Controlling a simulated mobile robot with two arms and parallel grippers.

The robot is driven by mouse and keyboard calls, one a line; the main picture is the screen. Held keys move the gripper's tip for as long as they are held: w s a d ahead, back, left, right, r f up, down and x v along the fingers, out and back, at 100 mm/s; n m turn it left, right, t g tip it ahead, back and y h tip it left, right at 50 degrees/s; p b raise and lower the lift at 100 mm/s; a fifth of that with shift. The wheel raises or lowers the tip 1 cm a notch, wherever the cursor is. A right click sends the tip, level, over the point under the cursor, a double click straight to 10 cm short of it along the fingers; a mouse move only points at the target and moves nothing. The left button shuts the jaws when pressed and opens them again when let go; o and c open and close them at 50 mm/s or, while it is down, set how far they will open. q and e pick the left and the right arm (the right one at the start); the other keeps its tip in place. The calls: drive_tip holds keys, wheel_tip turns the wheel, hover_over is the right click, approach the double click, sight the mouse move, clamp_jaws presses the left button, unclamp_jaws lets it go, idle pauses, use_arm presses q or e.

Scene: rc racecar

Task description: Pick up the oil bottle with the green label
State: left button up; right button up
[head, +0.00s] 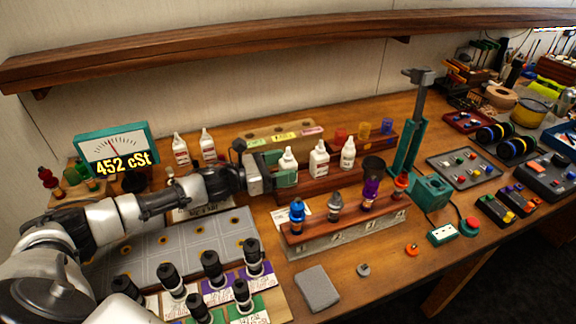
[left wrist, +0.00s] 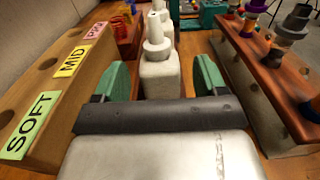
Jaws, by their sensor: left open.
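Three white oil bottles stand upright in a row on a wooden rack: a near one (head: 287,164), a middle one (head: 319,160) and a far one (head: 348,153). Their label colours cannot be told clearly; no green label can be made out. My left gripper (head: 284,170) has green fingers, is open and is at the near bottle. In the left wrist view that bottle (left wrist: 160,76) stands between the two open fingers of the gripper (left wrist: 163,78), with gaps on both sides. Two more white bottles (head: 180,150) (head: 207,146) stand at the back left. My right gripper is not in view.
A block with SOFT, MID and a pink label (left wrist: 66,66) runs along the left of the fingers. A shock rack (head: 345,232) stands to the right and front. A green press (head: 408,150) rises beyond. A viscosity gauge (head: 117,150) reads 452 cSt.

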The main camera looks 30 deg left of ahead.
use_arm(q)
drive_tip(key=shift+x, duration=1.15)
drive_tip(key=c, duration=1)
